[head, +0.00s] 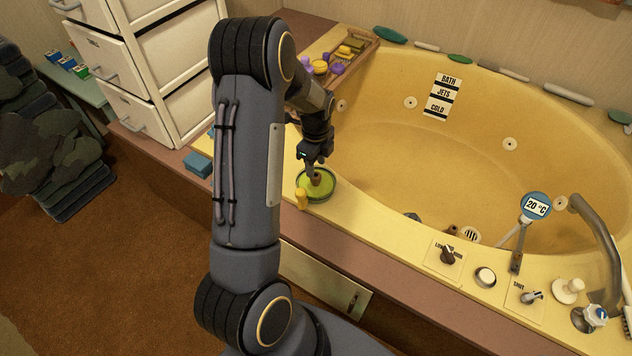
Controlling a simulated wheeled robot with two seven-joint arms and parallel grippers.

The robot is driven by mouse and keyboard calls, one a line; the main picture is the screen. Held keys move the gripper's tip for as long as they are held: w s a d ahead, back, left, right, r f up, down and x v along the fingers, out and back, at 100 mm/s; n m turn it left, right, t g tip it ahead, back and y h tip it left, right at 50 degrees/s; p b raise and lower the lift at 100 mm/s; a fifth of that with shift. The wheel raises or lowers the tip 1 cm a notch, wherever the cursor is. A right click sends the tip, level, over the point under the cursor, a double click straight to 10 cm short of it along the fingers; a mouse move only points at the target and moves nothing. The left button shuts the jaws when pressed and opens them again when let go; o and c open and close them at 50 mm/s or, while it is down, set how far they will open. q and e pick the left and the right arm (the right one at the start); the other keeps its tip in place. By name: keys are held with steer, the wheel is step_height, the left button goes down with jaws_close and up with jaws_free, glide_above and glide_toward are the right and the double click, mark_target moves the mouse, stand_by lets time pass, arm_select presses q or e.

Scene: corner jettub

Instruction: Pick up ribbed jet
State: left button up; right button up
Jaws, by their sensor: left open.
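My left gripper (312,169) points down over a round green dish (326,190) on the tub's near rim. Its jaws are open, around or just above a small brown piece (317,179) in the dish. I cannot tell whether they touch it. A small yellow cylinder (302,199) stands upright at the dish's front left edge. Ribbing is too small to make out, so I cannot tell for sure which piece is the ribbed jet. My right gripper is not in view.
The yellow tub (400,165) lies right of the gripper. A wooden tray (343,59) with small coloured pieces sits on the back left corner. A blue block (198,164) is left of my arm.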

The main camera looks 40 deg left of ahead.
mark_target(316, 175)
arm_select(q)
steer(key=shift+f+b, duration=1)
steer(key=shift+f, duration=0.9)
steer(key=shift+c, duration=0.4)
steer(key=c, duration=0.7)
steer(key=shift+r, duration=0.1)
steer(key=shift+c, duration=0.6)
step_height(316, 175, up, 7)
steer(key=p, duration=0.5)
steer(key=shift+r, duration=0.1)
